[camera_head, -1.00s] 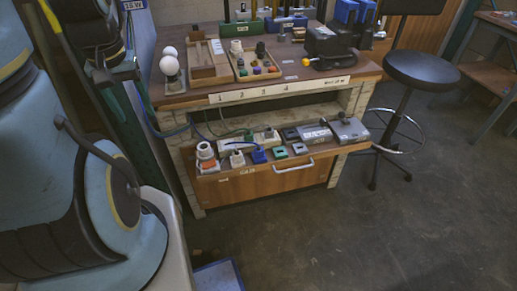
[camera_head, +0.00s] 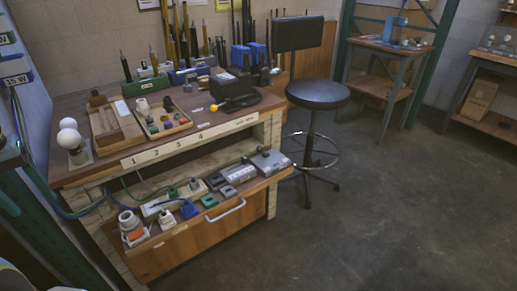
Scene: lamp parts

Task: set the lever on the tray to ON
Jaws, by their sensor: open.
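A light wooden tray (camera_head: 184,124) with small coloured parts in it sits on the top of the workbench. Another wooden tray (camera_head: 128,135) with slots lies to its left. I cannot make out a lever or an ON mark on either tray at this size. The pull-out drawer shelf below holds several grey boxes, among them a grey box (camera_head: 271,162) with a small knob on top at its right end; whether that is a lever I cannot tell. My gripper is not in view.
The workbench (camera_head: 75,172) carries two white bulbs (camera_head: 69,138) at left and a black device (camera_head: 229,87) at right. Plugs and sockets (camera_head: 132,223) crowd the drawer's left end. A black stool (camera_head: 318,95) stands to the right. The floor (camera_head: 390,200) in front and right is clear.

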